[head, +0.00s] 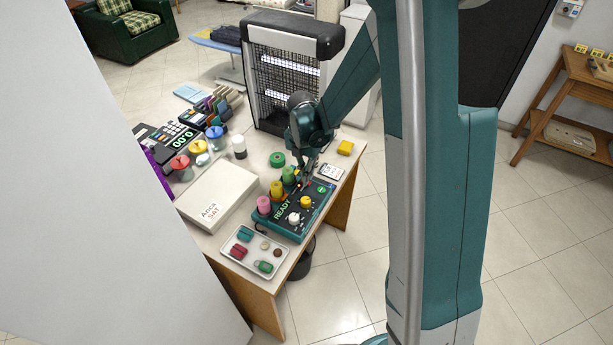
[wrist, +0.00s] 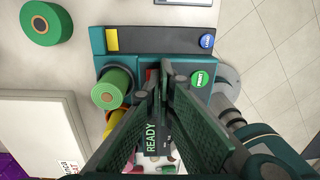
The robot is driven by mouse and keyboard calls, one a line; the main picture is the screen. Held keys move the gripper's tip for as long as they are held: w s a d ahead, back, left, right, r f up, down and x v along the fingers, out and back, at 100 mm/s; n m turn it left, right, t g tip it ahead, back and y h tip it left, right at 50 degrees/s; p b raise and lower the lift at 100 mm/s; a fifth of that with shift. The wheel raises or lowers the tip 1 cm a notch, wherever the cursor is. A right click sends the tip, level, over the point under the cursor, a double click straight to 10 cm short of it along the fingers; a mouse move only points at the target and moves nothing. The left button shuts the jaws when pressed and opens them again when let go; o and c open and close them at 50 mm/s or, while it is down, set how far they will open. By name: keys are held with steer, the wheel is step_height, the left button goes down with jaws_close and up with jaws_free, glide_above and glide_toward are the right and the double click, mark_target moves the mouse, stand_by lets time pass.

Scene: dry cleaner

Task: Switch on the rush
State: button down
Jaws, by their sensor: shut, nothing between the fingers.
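A teal machine (head: 291,236) with a dark panel lies near the table's right edge. Its green "READY" display (head: 283,210) is lit; the display also shows in the wrist view (wrist: 152,138). A red part (wrist: 152,76), perhaps the rush switch, shows beside my fingertips, mostly hidden; its label and position cannot be read. A green button (head: 323,189) is right of the fingers, and in the wrist view it (wrist: 199,79) is close to them. My gripper (head: 304,186) points down at the panel's far part, fingers together and empty. In the wrist view my fingertips (wrist: 168,72) cover part of the panel; contact is unclear.
Pink, yellow and green spools (head: 277,188) stand along the machine's left side. A yellow knob (head: 306,202) and a white knob (head: 294,218) rise from the panel. A tray (head: 236,258) of small items is in front, a white box (head: 216,196) left, and a wire-guarded heater (head: 288,75) behind.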

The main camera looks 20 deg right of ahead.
mark_target(310, 183)
steer(key=shift+r, duration=0.1)
steer(key=r+p, duration=0.1)
steer(key=r, duration=0.1)
steer(key=r+p, duration=0.1)
steer(key=r, duration=0.1)
steer(key=shift+s+d+r, duration=0.2)
step_height(310, 183, up, 9)
steer(key=shift+s+d+r+p, duration=0.15)
steer(key=shift+s+d+p, duration=0.15)
steer(key=shift+s+d, duration=0.1)
stand_by(0.4)
steer(key=s+r+m+t, duration=0.3)
steer(key=s+r+m, duration=0.8)
steer(key=r, duration=0.1)
steer(key=s+r+m+t+b, duration=0.1)
steer(key=s+r+m+t, duration=0.2)
steer(key=s+m, duration=1.1)
steer(key=shift+s+m+t+b, duration=0.2)
steer(key=shift+m+t+b, duration=0.15)
steer(key=shift+m+t, duration=0.55)
